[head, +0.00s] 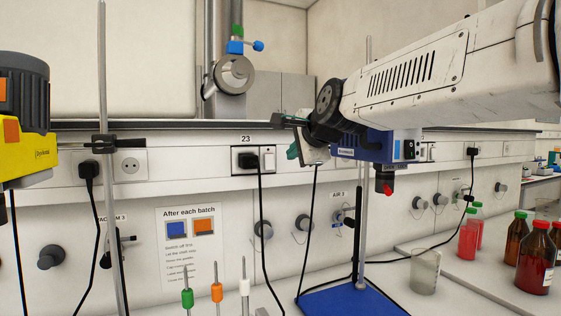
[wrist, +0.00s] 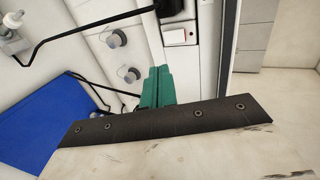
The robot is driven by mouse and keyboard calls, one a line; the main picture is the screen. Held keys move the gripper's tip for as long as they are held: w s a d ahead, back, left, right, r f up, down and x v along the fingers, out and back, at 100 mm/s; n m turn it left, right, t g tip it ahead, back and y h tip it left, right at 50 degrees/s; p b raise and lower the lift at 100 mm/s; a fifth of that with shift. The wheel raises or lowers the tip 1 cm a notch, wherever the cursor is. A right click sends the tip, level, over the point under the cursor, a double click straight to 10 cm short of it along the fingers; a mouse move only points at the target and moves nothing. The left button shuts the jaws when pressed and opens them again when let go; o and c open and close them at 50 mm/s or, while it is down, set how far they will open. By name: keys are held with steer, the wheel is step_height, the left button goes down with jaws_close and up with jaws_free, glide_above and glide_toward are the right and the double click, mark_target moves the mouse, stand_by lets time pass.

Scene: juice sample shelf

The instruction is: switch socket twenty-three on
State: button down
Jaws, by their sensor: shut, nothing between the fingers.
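The socket labelled 23 (head: 245,168) is on the wall trunking in the head view. A black plug (head: 247,160) with a hanging cable fills its left part. Its white rocker switch (head: 269,159) is on the right. In the wrist view, the rocker (wrist: 174,37) shows a small red mark, and part of the black plug (wrist: 170,8) shows at the top edge. My gripper (head: 292,152) has teal fingers, shut and empty, just right of the socket. In the wrist view, the fingertips (wrist: 158,70) are below the rocker, with a gap in the picture.
A second socket (head: 130,165) is at the left, with a black plug (head: 88,170) beside it. A blue stand base (head: 340,302) is below my arm. Bottles (head: 535,262) and a beaker (head: 424,275) stand at the right. Wall knobs (head: 263,229) are under the trunking.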

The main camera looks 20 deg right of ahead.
mark_target(270, 168)
steer(key=x, duration=0.9)
steer(key=r+x, duration=0.1)
steer(key=x, duration=0.3)
steer(key=shift+w, duration=0.55)
steer(key=shift+w+f, duration=0.2)
